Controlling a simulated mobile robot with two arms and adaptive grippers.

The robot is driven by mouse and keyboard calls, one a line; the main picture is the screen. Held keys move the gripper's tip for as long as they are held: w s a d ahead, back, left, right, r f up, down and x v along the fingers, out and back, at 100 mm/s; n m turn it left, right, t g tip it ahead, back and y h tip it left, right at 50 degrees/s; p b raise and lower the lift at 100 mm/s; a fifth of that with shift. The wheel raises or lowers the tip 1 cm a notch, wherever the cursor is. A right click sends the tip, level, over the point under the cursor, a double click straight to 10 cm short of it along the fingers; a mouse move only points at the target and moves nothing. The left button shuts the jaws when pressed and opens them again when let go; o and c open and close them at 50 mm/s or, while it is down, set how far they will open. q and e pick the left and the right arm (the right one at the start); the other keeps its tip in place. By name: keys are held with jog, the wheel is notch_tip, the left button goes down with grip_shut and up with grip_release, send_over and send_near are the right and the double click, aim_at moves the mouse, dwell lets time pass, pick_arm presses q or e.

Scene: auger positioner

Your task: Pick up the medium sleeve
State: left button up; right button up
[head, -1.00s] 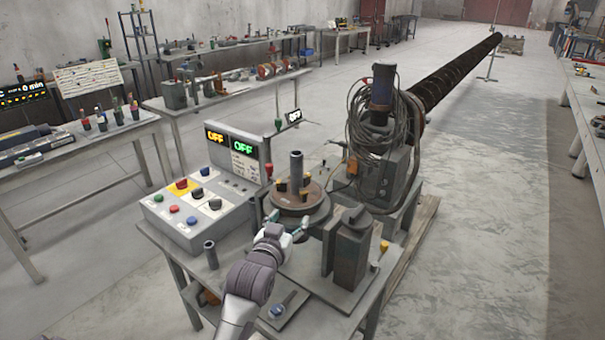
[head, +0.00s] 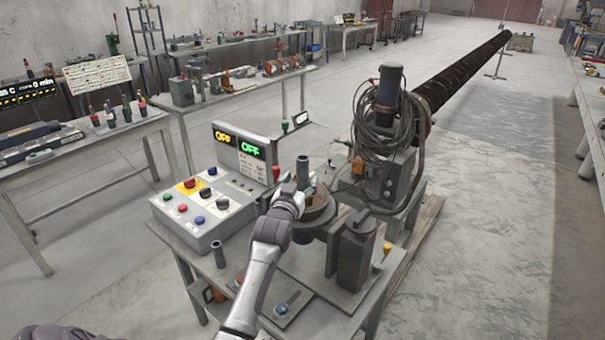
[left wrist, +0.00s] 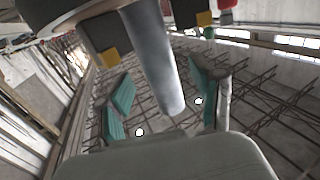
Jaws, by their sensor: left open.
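A grey upright cylinder, a sleeve by its look (head: 302,168), stands on the brown round chuck (head: 318,216). In the left wrist view the same cylinder (left wrist: 154,60) reaches down between my fingers, with yellow-tipped chuck jaws (left wrist: 110,58) beside it. My left gripper (head: 299,187) is at the near side of the cylinder, above the chuck. Its teal-padded fingers (left wrist: 163,96) are open, one on each side of the cylinder, with gaps visible. A shorter grey tube (head: 217,254) stands on the table by the control box. I cannot tell which one is the medium sleeve. My right gripper is not in view.
The control box (head: 203,212) with buttons and OFF displays stands left of the chuck. A dark block (head: 355,255) stands to its right. A cable-wrapped motor unit (head: 388,130) is behind. A small plate with a blue-knobbed part (head: 283,307) lies near the front edge.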

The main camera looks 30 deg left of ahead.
aim_at(301, 179)
pick_arm(q)
jog(key=shift+x, duration=1.6)
jog(key=shift+s, duration=0.1)
